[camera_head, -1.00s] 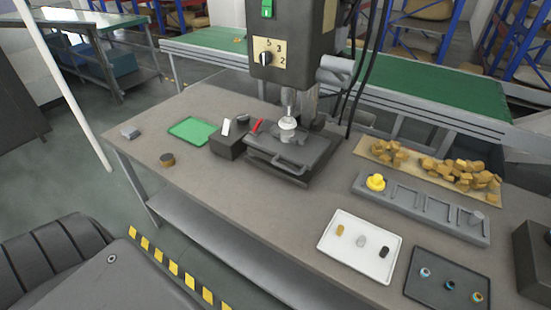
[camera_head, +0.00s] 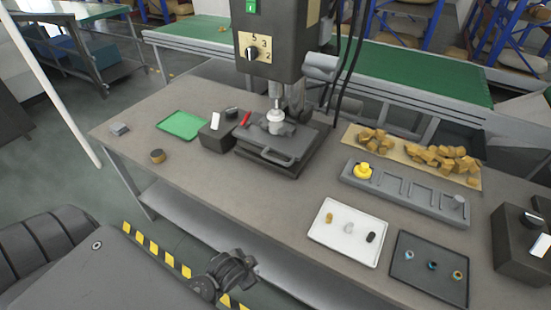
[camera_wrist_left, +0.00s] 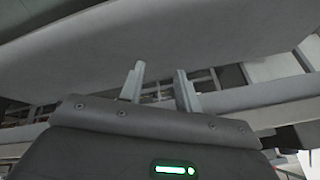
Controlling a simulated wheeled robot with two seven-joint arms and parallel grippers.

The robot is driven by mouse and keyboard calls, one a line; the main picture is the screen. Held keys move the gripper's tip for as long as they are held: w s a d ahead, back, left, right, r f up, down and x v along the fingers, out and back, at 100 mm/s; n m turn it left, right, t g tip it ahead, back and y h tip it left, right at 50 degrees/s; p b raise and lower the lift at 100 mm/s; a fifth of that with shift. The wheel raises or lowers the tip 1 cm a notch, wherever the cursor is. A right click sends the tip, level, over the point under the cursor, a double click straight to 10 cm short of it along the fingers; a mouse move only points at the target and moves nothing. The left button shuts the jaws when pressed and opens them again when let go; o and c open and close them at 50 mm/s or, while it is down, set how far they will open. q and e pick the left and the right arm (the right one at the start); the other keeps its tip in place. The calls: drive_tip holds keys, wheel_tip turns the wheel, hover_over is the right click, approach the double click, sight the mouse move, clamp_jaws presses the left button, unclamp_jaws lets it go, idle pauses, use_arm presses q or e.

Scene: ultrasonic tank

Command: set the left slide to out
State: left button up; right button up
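Which part is the left slide I cannot tell for certain. On the left of the bench, a dark box (camera_head: 217,134) carries a white upright piece (camera_head: 215,121) and a dark knob, with a red lever (camera_head: 244,118) beside it. At the right, a long grey slotted fixture (camera_head: 405,193) has a yellow knob (camera_head: 363,171) at its left end and a grey peg at its right end. In the left wrist view my left gripper (camera_wrist_left: 160,86) has its two fingers apart with nothing between them. A large grey surface spans above them. My right gripper is not in view.
The machine (camera_head: 275,45) with a dial stands over a dark vise-like base (camera_head: 270,155). A green tray (camera_head: 181,125), a white tray (camera_head: 320,238), a dark tray (camera_head: 425,290) and a dark box (camera_head: 515,262) sit on the bench.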

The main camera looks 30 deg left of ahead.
sight(276, 160)
use_arm(q)
wheel_tip(276, 160, up, 9)
drive_tip(key=w+m+t, duration=0.1)
drive_tip(key=w+t, duration=0.1)
drive_tip(key=w, duration=0.1)
drive_tip(key=w+a+r+m+t, duration=0.1)
drive_tip(key=w+m, duration=0.1)
drive_tip(key=w, duration=0.1)
drive_tip(key=w+a+r+m+t, duration=0.1)
drive_tip(key=w+r+m, duration=0.1)
drive_tip(key=w, duration=0.2)
drive_tip(key=w+a+r+m+t, duration=0.1)
drive_tip(key=w+a+m+t, duration=0.1)
drive_tip(key=w, duration=0.1)
drive_tip(key=shift+w+a+r, duration=0.1)
drive_tip(key=shift+w+r, duration=0.05)
drive_tip(key=shift+r, duration=0.05)
drive_tip(key=w+a+r+m+t, duration=0.4)
drive_tip(key=w+a+r+m, duration=0.1)
drive_tip(key=w+r+m, duration=0.15)
drive_tip(key=shift+n, duration=0.45)
drive_tip(key=shift+f+p+x, duration=0.2)
drive_tip(key=shift+p+x, duration=0.5)
drive_tip(key=shift+x, duration=2.15)
drive_tip(key=shift+f+p+x, duration=0.2)
drive_tip(key=shift+p+x, duration=0.5)
drive_tip(key=shift+x, duration=2.1)
drive_tip(key=shift+s, duration=0.1)
clamp_jaws()
